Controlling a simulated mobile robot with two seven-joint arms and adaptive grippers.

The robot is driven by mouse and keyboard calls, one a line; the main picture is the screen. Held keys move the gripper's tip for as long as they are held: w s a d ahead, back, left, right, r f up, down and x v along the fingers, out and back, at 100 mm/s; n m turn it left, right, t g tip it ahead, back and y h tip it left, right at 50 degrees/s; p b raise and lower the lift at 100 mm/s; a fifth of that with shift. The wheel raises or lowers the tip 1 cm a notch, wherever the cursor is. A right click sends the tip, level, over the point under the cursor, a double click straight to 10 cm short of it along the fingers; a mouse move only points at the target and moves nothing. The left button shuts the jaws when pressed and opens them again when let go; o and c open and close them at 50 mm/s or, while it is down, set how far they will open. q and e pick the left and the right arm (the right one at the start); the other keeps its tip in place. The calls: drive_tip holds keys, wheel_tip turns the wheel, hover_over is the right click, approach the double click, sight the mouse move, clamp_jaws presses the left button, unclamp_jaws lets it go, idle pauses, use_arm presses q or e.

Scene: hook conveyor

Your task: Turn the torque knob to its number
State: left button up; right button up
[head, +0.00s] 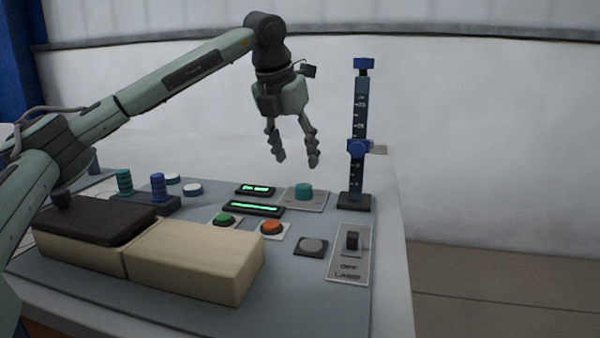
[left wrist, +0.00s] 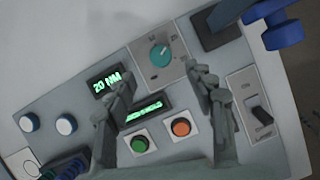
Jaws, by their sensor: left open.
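The teal torque knob (head: 304,191) sits on a light square plate at the back of the panel. In the left wrist view the knob (left wrist: 161,56) has a pale pointer mark and small scale marks around it. A small display (left wrist: 107,83) beside it reads "20 NM" in green. A wider green display (left wrist: 146,108) sits nearer; its text is too blurred to read. My left gripper (head: 296,163) is open and empty, pointing down in the air above the knob. Its fingers show on either side in the left wrist view (left wrist: 160,95). My right gripper is not in view.
A green button (head: 224,219), an orange button (head: 272,227) and a grey button (head: 311,245) lie in front. A lamp switch (head: 351,242) is at right. A tall post with a blue slider (head: 358,148) stands right of the knob.

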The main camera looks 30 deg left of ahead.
use_arm(q)
drive_tip(key=v, duration=0.4)
idle(0.5)
